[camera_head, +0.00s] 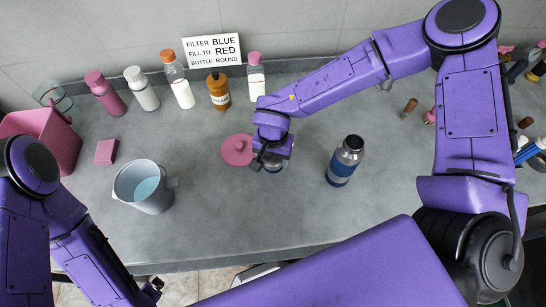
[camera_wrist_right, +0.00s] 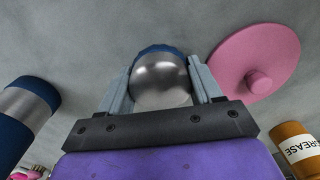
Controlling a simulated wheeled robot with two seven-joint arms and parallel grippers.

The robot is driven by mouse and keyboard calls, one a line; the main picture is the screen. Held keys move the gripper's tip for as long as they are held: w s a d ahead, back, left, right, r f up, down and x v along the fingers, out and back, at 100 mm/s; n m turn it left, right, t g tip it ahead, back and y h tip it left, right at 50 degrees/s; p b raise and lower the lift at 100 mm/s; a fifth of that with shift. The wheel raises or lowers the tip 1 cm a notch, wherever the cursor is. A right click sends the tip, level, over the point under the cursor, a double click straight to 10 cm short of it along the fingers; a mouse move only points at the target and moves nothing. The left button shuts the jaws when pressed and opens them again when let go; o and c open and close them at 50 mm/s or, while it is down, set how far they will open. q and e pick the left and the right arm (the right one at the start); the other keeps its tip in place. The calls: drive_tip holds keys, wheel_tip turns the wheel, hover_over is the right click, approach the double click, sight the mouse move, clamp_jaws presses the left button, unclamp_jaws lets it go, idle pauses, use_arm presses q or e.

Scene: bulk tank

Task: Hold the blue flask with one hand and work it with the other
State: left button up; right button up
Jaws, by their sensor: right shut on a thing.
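A blue flask (camera_head: 341,172) with a silver band and a dark round top stands upright on the counter, right of my right gripper (camera_head: 271,160). It also shows in the right wrist view (camera_wrist_right: 20,128) at the left edge. My right gripper, pointing down, is shut on a rounded silver thing with a blue edge (camera_wrist_right: 160,82), between its fingers. I cannot tell whether this is another flask or a cap; the gripper mostly hides it in the head view. My left gripper (camera_head: 152,289) is low at the front edge, apart from the flask; its jaws are unclear.
A pink lid (camera_head: 237,151) lies just left of my right gripper. A grey jug (camera_head: 146,190) with pale blue liquid stands further left. Several bottles and a sign (camera_head: 212,50) line the back wall. A pink box (camera_head: 45,135) and pink block (camera_head: 106,152) are at left. The front middle is clear.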

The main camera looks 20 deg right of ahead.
drive_tip(key=o, duration=0.9)
wheel_tip(320, 180, up, 12)
drive_tip(key=shift+r, duration=0.15)
